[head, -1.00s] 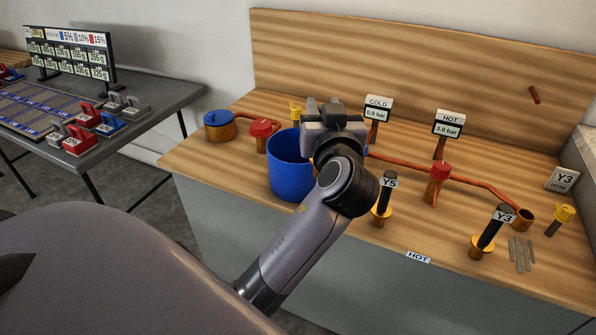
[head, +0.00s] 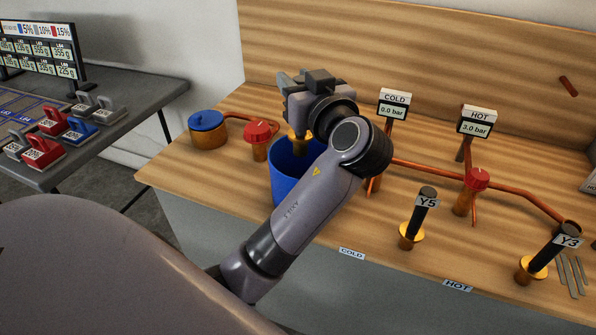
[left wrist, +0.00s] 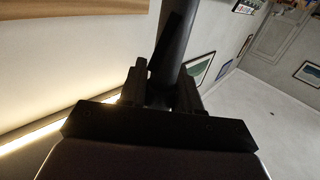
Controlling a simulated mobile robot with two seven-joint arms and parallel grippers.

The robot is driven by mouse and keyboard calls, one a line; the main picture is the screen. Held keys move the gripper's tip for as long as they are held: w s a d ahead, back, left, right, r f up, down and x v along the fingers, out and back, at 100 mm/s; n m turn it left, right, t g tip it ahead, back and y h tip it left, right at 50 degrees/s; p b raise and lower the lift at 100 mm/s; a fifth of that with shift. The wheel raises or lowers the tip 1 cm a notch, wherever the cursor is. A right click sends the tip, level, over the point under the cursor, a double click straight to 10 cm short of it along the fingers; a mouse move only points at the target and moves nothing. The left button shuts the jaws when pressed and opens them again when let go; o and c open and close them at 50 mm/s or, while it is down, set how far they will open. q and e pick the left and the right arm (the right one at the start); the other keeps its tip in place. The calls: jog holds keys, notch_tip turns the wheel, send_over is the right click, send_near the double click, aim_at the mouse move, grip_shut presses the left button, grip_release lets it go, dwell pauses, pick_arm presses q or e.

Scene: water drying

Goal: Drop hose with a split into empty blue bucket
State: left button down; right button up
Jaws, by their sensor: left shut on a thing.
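My left gripper (head: 296,88) is over the blue bucket (head: 285,183), which stands on the wooden bench. In the left wrist view a dark cylindrical hose (left wrist: 176,45) is between the fingers of my left gripper (left wrist: 160,90), which is shut on it. In the head view the arm hides most of this hose; a brass-coloured part (head: 298,142) shows below the gripper at the bucket's mouth. No split can be made out. The bucket's inside is mostly hidden by the arm. My right gripper is out of view.
Black hoses Y5 (head: 421,218) and Y3 (head: 549,253) stand in brass collars to the right. A blue-topped copper pot (head: 207,131) and red valve (head: 257,140) stand left of the bucket. The COLD gauge (head: 393,105) and HOT gauge (head: 475,124) stand behind.

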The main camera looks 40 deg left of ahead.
aim_at(311, 136)
pick_arm(q)
jog(key=shift+w+a+f, duration=0.2)
jog(key=shift+a+f, duration=0.15)
jog(key=shift+f, duration=0.3)
notch_tip(311, 136, down, 5)
jog(key=b, duration=0.3)
jog(key=shift+f+b, duration=0.35)
jog(key=c, duration=0.7)
grip_release()
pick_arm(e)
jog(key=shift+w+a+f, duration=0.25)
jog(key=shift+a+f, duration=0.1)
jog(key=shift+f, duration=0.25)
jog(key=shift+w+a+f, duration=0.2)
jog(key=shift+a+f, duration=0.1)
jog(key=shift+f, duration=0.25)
pick_arm(q)
jog(key=b+v, duration=0.1)
jog(key=v, duration=0.5)
jog(key=shift+s+d, duration=0.1)
jog(key=shift+d, duration=0.05)
jog(key=shift+s+d, duration=0.25)
jog(key=shift+d, duration=0.1)
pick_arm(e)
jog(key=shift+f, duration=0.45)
